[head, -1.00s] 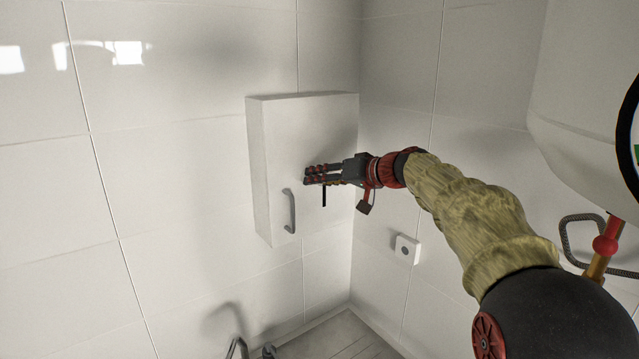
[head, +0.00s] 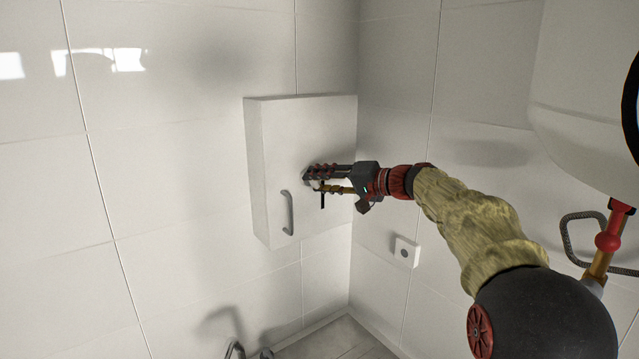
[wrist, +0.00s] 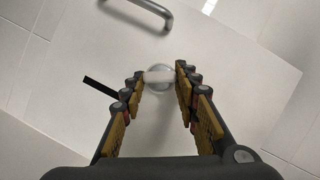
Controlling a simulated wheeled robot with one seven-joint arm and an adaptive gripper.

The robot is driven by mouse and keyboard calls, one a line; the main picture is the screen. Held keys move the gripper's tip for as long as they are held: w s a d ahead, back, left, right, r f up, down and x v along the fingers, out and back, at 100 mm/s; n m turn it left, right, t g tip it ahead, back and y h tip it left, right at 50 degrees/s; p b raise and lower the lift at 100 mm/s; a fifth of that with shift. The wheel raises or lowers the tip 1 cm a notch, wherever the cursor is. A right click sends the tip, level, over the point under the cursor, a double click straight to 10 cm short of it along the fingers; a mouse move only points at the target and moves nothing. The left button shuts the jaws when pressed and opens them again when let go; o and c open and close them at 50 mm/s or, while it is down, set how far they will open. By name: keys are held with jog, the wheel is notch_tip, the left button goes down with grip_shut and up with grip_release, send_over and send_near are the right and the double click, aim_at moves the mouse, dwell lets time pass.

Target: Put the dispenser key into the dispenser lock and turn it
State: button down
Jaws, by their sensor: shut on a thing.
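The white dispenser (head: 275,150) is a box on the tiled wall, with a grey handle (head: 288,212) low on its front. My gripper (head: 312,178) is at the front face, above and right of the handle. In the wrist view my gripper (wrist: 160,78) is shut on a pale, flat key (wrist: 157,76), held between the fingertips. The round grey lock (wrist: 160,88) lies directly behind the key, which overlaps it. How deep the key sits in the lock cannot be told. The fingers hide most of the key and lock in the head view.
A thin black bar (wrist: 100,87) shows against the dispenser front beside the fingers. A small white box with a round button (head: 406,252) is on the right wall. A large white fixture (head: 585,120) and pipework (head: 608,242) are at the right.

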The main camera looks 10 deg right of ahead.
jog(key=shift+f, duration=0.1)
jog(key=shift+f+m+y+b, duration=0.15)
jog(key=shift+m+y+b, duration=0.35)
jog(key=shift+m, duration=0.3)
jog(key=c, duration=1.3)
grip_release()
jog(key=shift+o, duration=1.1)
jog(key=shift+o, duration=0.6)
jog(key=shift+s+d+b, duration=0.25)
jog(key=shift+s+b, duration=0.2)
jog(key=shift+s, duration=0.1)
jog(key=shift+s+d+b, duration=0.25)
jog(key=shift+s+b, duration=0.2)
jog(key=shift+s, duration=0.05)
jog(key=shift+s+d+b, duration=0.35)
jog(key=shift+s+b, duration=0.3)
jog(key=shift+s, duration=0.25)
jog(key=shift+s+d+b, duration=0.35)
jog(key=shift+s+b, duration=0.3)
jog(key=shift+s, duration=0.2)
